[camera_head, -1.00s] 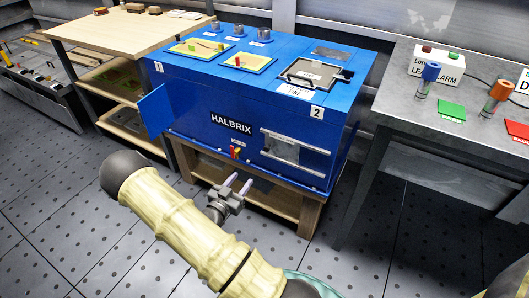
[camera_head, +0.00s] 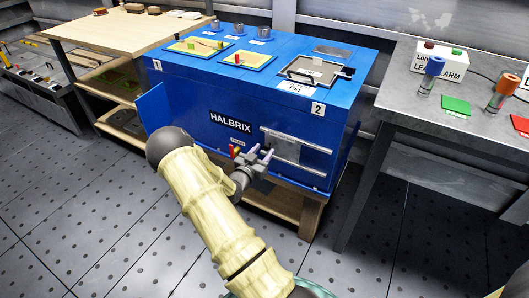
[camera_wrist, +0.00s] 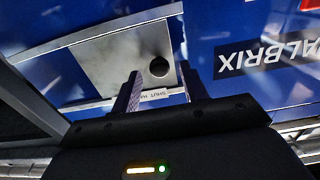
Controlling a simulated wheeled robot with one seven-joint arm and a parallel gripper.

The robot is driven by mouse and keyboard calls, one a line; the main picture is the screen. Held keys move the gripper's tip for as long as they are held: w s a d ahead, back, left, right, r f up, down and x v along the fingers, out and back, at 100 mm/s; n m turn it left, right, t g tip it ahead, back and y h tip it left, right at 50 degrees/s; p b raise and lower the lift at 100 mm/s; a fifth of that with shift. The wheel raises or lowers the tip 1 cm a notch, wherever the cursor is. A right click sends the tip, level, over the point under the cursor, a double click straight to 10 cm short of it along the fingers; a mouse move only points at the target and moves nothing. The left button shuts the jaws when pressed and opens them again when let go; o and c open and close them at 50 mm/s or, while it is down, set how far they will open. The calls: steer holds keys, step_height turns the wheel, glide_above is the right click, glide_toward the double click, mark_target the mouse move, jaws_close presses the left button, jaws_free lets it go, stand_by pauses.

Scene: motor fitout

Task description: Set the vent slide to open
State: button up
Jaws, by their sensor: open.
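The vent slide (camera_head: 284,147) is a grey metal plate between two pale horizontal rails on the front of the blue HALBRIX box (camera_head: 205,105). In the wrist view the slide (camera_wrist: 125,62) appears upside down, with a dark round knob or hole (camera_wrist: 159,67) near one end. A small white label (camera_wrist: 155,95) there seems to read "SHUT". My gripper (camera_head: 261,152) is in front of the slide's left end, jaws apart. In the wrist view my gripper (camera_wrist: 160,72) has its fingers either side of the dark round feature; I cannot tell whether they touch it.
A red and yellow valve handle (camera_head: 235,151) is close to the left of my gripper. An open blue door (camera_head: 152,108) sticks out at the box's left. A grey table (camera_head: 400,105) with a leak alarm stands at the right. The floor in front is clear.

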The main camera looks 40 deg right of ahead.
steer(key=shift+x, duration=0.75)
jaws_close()
